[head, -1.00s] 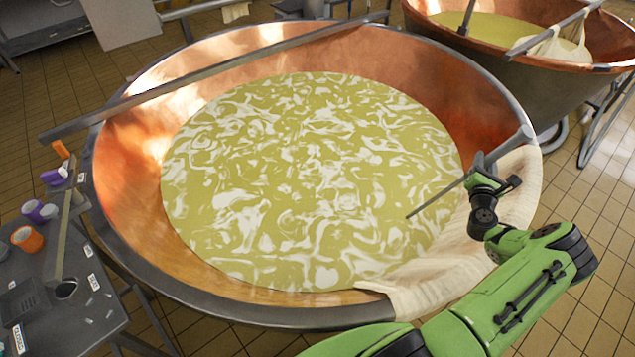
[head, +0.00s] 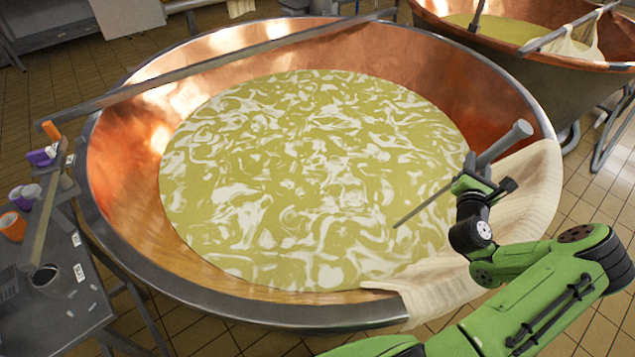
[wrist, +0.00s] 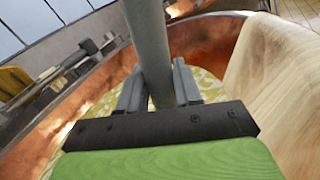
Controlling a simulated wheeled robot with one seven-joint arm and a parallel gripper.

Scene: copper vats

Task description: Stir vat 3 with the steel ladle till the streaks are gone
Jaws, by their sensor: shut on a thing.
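My gripper (head: 476,182) is shut on the grey handle of the steel ladle (head: 505,143), above the right side of the big copper vat (head: 125,185). In the wrist view the handle (wrist: 148,40) passes between both fingers. The ladle is tilted, and its thin lower part slants down left into the liquid. No bowl shows; its lower end is hidden at the surface. The yellow-green liquid (head: 310,180) is covered with white swirling streaks. I see no number on the vat, so I cannot tell which one it is.
A cream cloth (head: 530,195) drapes over the vat's right rim, close to my gripper. A metal bar (head: 220,68) crosses the vat's far left side. A second copper vat (head: 520,70) stands at the back right. A dark table (head: 70,320) with cups stands left.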

